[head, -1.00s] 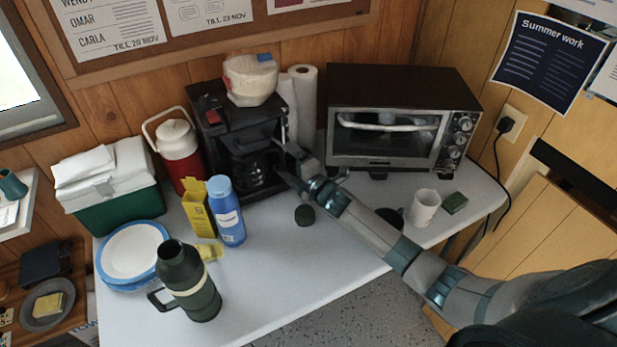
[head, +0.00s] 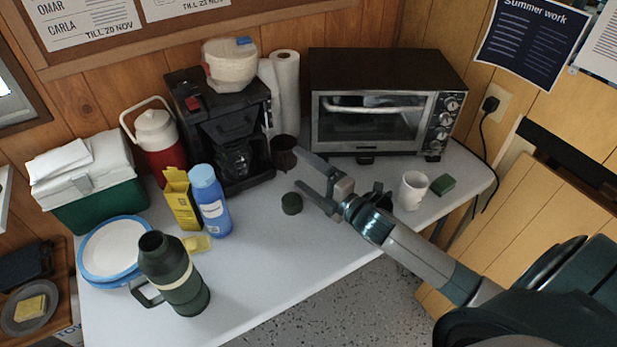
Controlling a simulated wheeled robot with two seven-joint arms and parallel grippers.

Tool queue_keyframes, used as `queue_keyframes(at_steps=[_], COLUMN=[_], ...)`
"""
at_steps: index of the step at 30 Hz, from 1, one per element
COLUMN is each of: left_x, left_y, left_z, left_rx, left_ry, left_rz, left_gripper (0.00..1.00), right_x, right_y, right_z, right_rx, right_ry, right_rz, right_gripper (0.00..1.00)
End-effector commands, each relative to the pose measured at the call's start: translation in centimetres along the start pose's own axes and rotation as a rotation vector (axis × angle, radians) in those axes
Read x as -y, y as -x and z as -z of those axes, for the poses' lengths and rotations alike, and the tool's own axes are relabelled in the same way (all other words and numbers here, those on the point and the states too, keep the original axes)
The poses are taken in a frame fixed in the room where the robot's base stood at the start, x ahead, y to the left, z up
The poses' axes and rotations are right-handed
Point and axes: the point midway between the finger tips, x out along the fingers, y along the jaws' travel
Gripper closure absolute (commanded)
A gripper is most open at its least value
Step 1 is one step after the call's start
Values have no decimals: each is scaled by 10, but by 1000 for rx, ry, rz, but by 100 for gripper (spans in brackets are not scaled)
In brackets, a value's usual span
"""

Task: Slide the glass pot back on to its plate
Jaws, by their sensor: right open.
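The glass pot (head: 235,160) is in the bay of the black coffee maker (head: 187,95), under its brew basket. It looks upright and dark. The plate under it is hidden by the pot and the machine's frame, so I cannot tell how squarely it sits. My right gripper (head: 298,169) is open and empty, to the right of the coffee maker and apart from the pot. Its two fingers point left, one near a dark brown cup (head: 284,148) and the other near a dark green lid (head: 291,204). My left gripper is not in view.
A toaster oven (head: 385,65) stands at the back right, with a white mug (head: 412,190) before it. A blue bottle (head: 210,200), yellow carton (head: 181,199) and green flask (head: 175,272) stand left. The table's front middle is clear.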

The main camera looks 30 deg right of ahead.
Motion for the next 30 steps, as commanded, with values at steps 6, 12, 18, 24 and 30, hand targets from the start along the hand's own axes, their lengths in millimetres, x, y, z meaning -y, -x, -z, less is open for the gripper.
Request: queue_keyframes(at_steps=[6,12,18,24,30], left_x=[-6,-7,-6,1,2], left_y=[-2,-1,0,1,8], left_z=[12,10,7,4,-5], left_rx=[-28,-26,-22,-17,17], left_ry=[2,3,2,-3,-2], left_rz=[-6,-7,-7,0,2], left_gripper=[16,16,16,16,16], right_x=[0,0,0,-1,-11], right_y=[14,16,16,16,16], right_z=[0,0,0,0,0], right_rx=[0,0,0,0,0], right_ry=[0,-1,-1,-1,-1], right_rz=[-1,0,-1,-1,-1], right_gripper=[12,12,12,12,12])
